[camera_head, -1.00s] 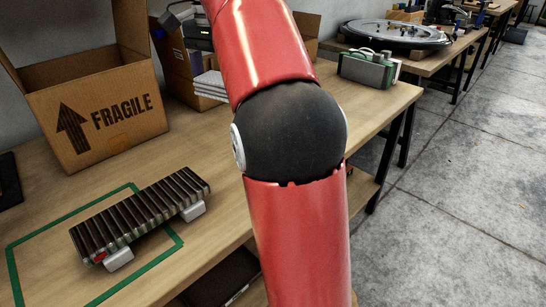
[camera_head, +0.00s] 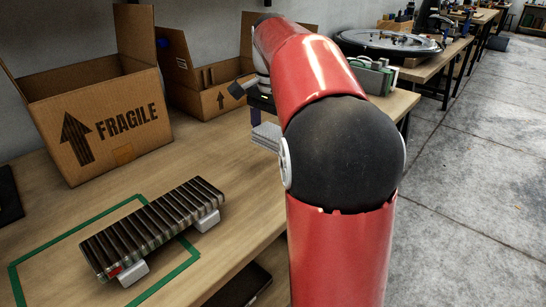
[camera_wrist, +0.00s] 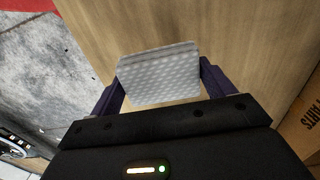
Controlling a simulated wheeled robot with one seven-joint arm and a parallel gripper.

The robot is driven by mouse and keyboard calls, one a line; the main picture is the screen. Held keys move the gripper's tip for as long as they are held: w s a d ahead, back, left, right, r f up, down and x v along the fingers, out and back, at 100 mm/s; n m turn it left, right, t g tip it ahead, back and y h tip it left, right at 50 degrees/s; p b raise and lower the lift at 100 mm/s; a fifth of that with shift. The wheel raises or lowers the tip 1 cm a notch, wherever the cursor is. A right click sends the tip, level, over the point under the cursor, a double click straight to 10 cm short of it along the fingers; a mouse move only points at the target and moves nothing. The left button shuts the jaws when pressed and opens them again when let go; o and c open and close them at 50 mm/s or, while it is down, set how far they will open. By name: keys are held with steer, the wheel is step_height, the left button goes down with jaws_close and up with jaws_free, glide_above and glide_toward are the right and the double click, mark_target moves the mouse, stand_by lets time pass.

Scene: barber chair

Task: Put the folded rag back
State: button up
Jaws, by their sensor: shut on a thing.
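The folded rag is a pale grey, dimpled, layered pad. In the wrist view the folded rag (camera_wrist: 158,74) sits between the two dark fingers of my gripper (camera_wrist: 160,82), which is shut on it. In the head view the rag (camera_head: 266,136) shows below my gripper (camera_head: 258,112), over the wooden workbench (camera_head: 235,160) near its front edge. My red arm hides part of the rag and bench there. I cannot tell whether the rag touches the bench.
A ribbed metal block (camera_head: 155,228) lies in a green taped outline (camera_head: 30,262) at front left. An open FRAGILE carton (camera_head: 100,125) and a second open carton (camera_head: 205,95) stand behind. A green-and-grey device (camera_head: 372,76) is right of my arm. Bare bench lies between block and rag.

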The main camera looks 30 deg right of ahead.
mark_target(273, 166)
steer(key=shift+f+b, duration=0.35)
steer(key=shift+f, duration=2.65)
steer(key=shift+f, duration=0.1)
steer(key=o, duration=0.8)
step_height(273, 166, up, 12)
steer(key=shift+r+p, duration=0.15)
steer(key=shift+p, duration=1)
